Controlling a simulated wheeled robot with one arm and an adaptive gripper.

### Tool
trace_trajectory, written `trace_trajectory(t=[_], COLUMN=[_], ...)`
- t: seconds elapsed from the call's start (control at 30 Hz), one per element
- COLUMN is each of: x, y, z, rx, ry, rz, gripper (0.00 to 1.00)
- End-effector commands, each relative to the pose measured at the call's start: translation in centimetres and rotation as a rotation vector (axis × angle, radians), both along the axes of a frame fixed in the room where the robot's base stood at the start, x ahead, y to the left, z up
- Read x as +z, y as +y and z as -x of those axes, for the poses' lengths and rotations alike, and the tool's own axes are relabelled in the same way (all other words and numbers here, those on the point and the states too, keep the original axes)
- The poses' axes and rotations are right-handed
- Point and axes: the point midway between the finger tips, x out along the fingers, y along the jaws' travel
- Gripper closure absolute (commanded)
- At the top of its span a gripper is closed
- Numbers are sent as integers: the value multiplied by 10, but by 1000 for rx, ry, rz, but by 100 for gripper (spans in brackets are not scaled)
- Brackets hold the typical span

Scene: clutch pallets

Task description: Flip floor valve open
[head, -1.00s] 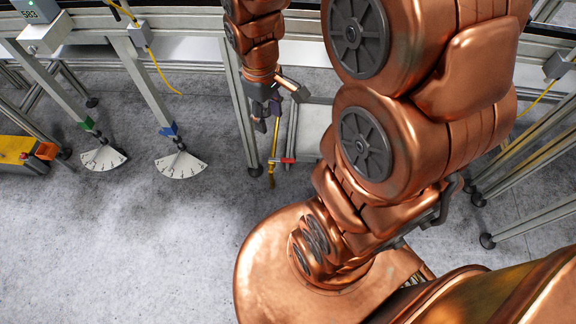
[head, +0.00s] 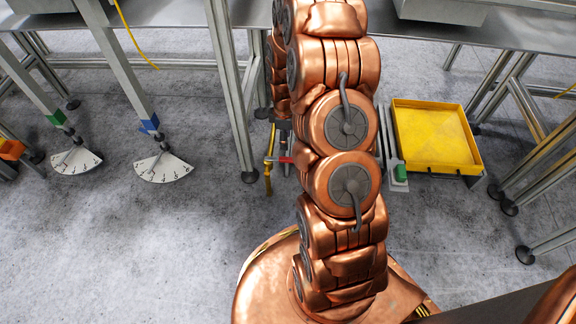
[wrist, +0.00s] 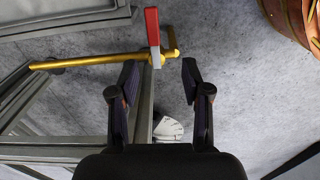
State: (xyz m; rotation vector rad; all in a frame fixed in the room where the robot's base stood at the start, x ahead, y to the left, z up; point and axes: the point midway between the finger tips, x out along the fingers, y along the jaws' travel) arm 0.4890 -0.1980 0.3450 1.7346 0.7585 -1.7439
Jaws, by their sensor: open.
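The floor valve shows as a thin yellow pipe with a red lever. In the head view the yellow pipe (head: 268,165) stands left of my arm, and the red lever (head: 286,160) sticks out to its right. In the wrist view the yellow pipe (wrist: 90,60) runs across the upper left, and the red-and-grey lever (wrist: 152,28) crosses it near its bent end. My gripper (wrist: 159,68) is open and empty, its fingertips just below the lever in the picture, apart or touching I cannot tell. In the head view my arm mostly hides the gripper.
Two white dial plates, one by a green clamp (head: 57,118) and one by a blue clamp (head: 149,124), lie left. A grey table leg (head: 230,95) stands close to the pipe. A yellow tray (head: 478,160) and a green block (head: 400,172) are right. Floor at front left is clear.

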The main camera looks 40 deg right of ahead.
Motion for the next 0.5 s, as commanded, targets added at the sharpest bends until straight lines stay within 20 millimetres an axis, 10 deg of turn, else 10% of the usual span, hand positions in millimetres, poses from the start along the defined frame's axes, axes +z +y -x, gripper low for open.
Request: trace_trajectory(t=[0.1, 0.5], x=[-33, -63], y=[-9, -14], z=[-1, -2], rx=[25, 39], ry=[0, -6], rz=[0, 1], gripper=[52, 52])
